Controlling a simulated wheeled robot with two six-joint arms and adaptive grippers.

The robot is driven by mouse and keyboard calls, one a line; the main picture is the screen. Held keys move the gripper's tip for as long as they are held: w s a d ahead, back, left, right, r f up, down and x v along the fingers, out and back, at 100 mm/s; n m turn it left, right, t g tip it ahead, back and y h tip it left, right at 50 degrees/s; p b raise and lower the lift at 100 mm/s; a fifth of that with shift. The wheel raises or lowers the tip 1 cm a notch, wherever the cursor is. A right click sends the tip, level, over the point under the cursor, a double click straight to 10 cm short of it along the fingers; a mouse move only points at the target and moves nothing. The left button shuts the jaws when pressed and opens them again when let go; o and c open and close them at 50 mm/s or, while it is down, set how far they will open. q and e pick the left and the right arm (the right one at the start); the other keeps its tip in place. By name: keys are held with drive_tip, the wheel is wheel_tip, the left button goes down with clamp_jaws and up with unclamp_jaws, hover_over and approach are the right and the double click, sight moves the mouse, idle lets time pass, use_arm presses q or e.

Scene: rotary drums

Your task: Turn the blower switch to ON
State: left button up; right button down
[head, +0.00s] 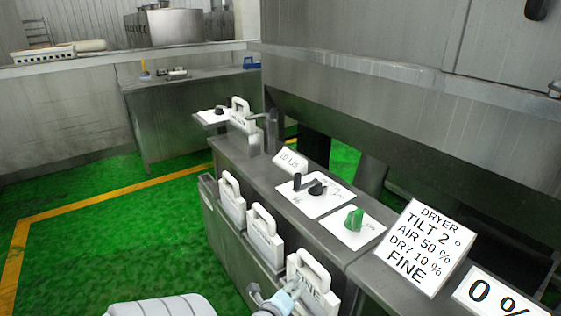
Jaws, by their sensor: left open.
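A green rotary knob (354,219) stands on a white plate on the steel console (340,250). Behind it, another white plate (318,204) carries two black controls: an upright lever (297,181) and a dark knob (316,187). A further black knob (219,109) sits on a white plate at the far end. The lettering is too small to tell which one is the blower switch. My left gripper (284,297) is low in the picture, below and left of the green knob, open, in front of a white handled plate marked FINE (308,283). My right gripper is not in view.
White handled plates (264,238) hang in a rack along the console's left side. A sign reading DRYER (422,248) and a 0 % display (490,297) stand at the right. A steel table (190,110) is at the back left. Green floor lies open at left.

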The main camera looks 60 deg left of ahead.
use_arm(q)
drive_tip(key=s+f+n+g, duration=0.2)
drive_tip(key=s+f, duration=0.1)
drive_tip(key=f, duration=0.4)
drive_tip(key=shift+f+n+h, duration=0.15)
drive_tip(key=shift+n+h, duration=0.15)
drive_tip(key=shift+s, duration=0.1)
